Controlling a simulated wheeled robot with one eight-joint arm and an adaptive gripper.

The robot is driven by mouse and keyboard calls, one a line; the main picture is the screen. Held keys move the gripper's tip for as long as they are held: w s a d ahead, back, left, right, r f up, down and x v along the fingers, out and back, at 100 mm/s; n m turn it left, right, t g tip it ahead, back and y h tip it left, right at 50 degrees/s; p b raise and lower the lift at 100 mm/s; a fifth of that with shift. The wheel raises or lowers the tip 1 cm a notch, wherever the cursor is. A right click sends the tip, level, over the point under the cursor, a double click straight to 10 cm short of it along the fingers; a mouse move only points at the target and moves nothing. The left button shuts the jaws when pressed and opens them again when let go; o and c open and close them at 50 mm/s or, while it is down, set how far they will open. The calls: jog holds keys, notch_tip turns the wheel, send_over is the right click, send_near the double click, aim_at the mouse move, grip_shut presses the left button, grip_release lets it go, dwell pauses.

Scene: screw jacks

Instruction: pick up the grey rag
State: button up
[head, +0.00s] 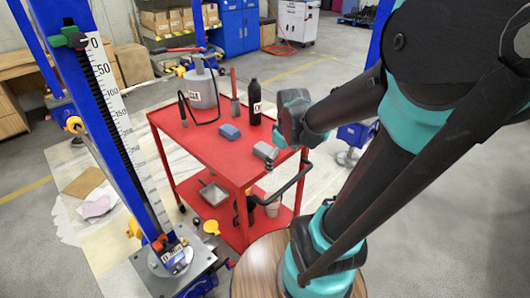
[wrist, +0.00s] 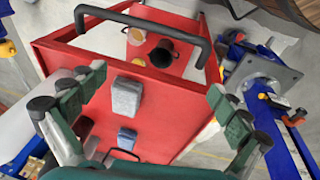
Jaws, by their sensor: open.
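The grey rag (head: 265,151) is a small folded block on the top of the red cart (head: 200,152), near its right edge. In the wrist view the grey rag (wrist: 127,97) lies between the lines of the two fingers, left of the middle. My gripper (head: 281,138) is just above and beside it in the head view. In the wrist view my gripper (wrist: 157,83) has its fingers spread wide apart with nothing between the pads. A blue rag (head: 230,131) lies farther back on the cart; it also shows in the wrist view (wrist: 126,138).
A grey can with a hose (head: 201,90), a black bottle (head: 255,105) and a red-handled tool (head: 235,103) stand at the cart's back. The cart's black handle (head: 292,180) is at the near right. A blue screw jack (head: 85,95) rises at the left.

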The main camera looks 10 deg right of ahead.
jog(key=w+a+r+n+g, duration=0.2)
jog(key=w+r+n, duration=0.4)
jog(key=w+n, duration=0.35)
notch_tip(320, 180, up, 4)
jog(key=n+g, duration=0.1)
jog(key=n, duration=0.7)
send_over(265, 148)
notch_tip(265, 148, down, 17)
jog(key=shift+r, duration=0.1)
jog(key=c, duration=1.2)
jog(key=shift+o, duration=0.2)
jog(key=shift+r, duration=0.1)
notch_tip(265, 148, up, 20)
